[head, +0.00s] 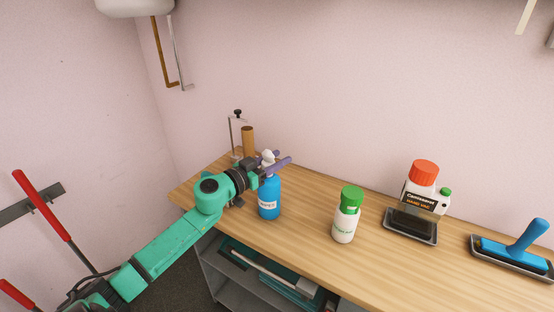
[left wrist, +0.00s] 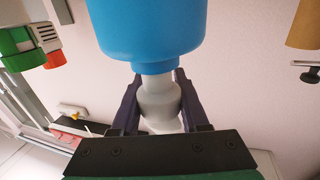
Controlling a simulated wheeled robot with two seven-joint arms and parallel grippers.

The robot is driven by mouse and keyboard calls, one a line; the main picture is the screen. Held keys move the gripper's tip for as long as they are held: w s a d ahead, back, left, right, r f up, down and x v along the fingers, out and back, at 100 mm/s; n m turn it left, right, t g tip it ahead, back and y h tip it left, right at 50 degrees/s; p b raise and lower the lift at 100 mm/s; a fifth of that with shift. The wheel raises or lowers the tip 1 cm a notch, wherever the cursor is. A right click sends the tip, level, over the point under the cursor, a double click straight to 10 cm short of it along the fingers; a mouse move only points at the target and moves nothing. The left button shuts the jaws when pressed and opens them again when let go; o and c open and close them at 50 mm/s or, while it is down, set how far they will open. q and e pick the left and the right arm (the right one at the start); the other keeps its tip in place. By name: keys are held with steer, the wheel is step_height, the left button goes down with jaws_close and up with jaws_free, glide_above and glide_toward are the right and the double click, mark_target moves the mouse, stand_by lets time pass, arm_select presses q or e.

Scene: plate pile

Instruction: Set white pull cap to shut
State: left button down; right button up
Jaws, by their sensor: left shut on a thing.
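A blue bottle (head: 269,200) with a white label stands upright on the wooden bench. Its white pull cap (head: 267,157) is on top, partly hidden by my left gripper. My left gripper (head: 283,165), with purple fingers, reaches in from the left at the height of the cap. In the left wrist view the blue bottle (left wrist: 150,28) appears upside down, and the fingers (left wrist: 157,105) stand on both sides of the white cap (left wrist: 160,102), shut on it. Whether the cap is raised or pushed down I cannot tell. My right gripper is not in view.
On the bench (head: 300,236), a white bottle with a green cap (head: 345,222) stands to the right. A brown cylinder (head: 248,141) stands behind my gripper.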

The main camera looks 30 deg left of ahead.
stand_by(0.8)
arm_select(q)
steer(key=shift+f, duration=1.05)
steer(key=shift+c, duration=1.9)
jaws_free()
steer(key=shift+s, duration=0.1)
steer(key=b+v, duration=0.1)
steer(key=v, duration=1.3)
steer(key=shift+a, duration=0.15)
steer(key=shift+s, duration=0.15)
